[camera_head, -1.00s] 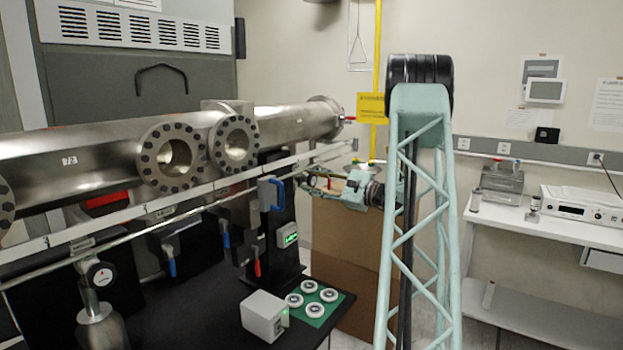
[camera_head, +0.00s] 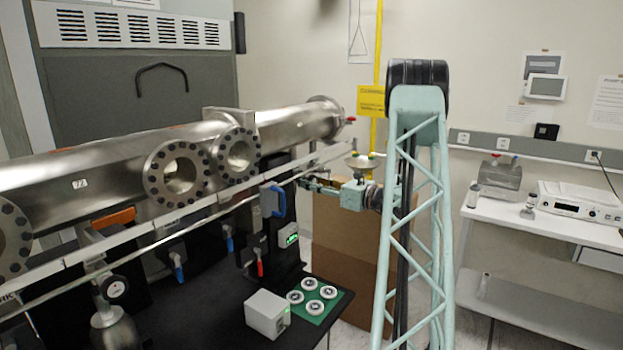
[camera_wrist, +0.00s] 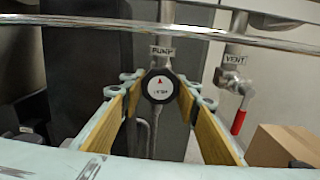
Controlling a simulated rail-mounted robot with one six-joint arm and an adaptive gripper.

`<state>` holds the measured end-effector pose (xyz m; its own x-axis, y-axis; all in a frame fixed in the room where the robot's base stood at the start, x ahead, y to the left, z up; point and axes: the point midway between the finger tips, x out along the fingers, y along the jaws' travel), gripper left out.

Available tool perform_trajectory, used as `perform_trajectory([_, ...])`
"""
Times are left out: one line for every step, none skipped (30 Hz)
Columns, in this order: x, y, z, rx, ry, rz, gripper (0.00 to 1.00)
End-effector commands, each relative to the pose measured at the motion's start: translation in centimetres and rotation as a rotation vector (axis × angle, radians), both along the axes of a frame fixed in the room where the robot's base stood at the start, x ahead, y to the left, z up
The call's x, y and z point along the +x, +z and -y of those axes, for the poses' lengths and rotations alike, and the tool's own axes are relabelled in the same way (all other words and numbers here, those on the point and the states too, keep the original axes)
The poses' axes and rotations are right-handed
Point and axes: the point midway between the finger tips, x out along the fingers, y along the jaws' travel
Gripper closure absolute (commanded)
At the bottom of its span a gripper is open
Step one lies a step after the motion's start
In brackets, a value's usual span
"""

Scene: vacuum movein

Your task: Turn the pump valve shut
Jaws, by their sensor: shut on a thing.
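The pump valve (camera_wrist: 160,88) is a round knob with a dark rim, a white face and a red arrow pointing up, under a PUMP label (camera_wrist: 162,50). In the wrist view my gripper (camera_wrist: 160,92) has one yellow-padded finger on each side of the knob, with the tips against its rim, so it is shut on the knob. In the head view my gripper (camera_head: 318,187) reaches left from the arm to the pipework; the knob cannot be made out there.
A VENT valve (camera_wrist: 239,115) with a red lever hangs to the right of the knob. A horizontal rail (camera_wrist: 110,24) crosses above. A cardboard box (camera_wrist: 283,147) stands at lower right. The steel chamber (camera_head: 110,165) and a blue handle (camera_head: 273,200) lie left of my gripper.

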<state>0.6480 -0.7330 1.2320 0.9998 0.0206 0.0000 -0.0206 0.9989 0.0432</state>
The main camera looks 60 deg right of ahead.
Motion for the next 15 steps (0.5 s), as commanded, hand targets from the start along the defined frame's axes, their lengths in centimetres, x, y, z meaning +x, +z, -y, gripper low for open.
perform_trajectory([-0.01, 0.26, 0.00, 0.030, 0.000, -0.001, 0.81])
perform_trajectory([-0.01, 0.24, 0.00, 0.047, 0.000, -0.001, 0.81])
perform_trajectory([-0.01, 0.20, 0.00, 0.069, 0.000, -0.001, 0.81])
perform_trajectory([-0.01, 0.17, -0.01, 0.084, 0.000, -0.002, 0.81])
perform_trajectory([0.00, 0.15, -0.01, 0.098, 0.000, -0.002, 0.81])
perform_trajectory([-0.01, 0.12, -0.02, 0.113, 0.000, -0.002, 0.81])
perform_trajectory([-0.01, 0.10, -0.03, 0.124, 0.000, -0.003, 0.81])
perform_trajectory([-0.01, 0.08, -0.03, 0.133, 0.000, -0.003, 0.81])
perform_trajectory([-0.01, 0.06, -0.04, 0.143, 0.000, -0.003, 0.81])
perform_trajectory([-0.01, 0.05, -0.04, 0.150, 0.000, -0.003, 0.81])
perform_trajectory([-0.01, 0.03, -0.04, 0.156, 0.000, -0.003, 0.81])
perform_trajectory([-0.01, 0.02, -0.04, 0.161, 0.000, -0.003, 0.81])
perform_trajectory([-0.01, 0.01, -0.04, 0.164, 0.000, -0.003, 0.81])
perform_trajectory([-0.01, 0.00, -0.05, 0.167, 0.000, -0.003, 0.81])
perform_trajectory([-0.01, -0.01, -0.04, 0.169, 0.000, -0.003, 0.81])
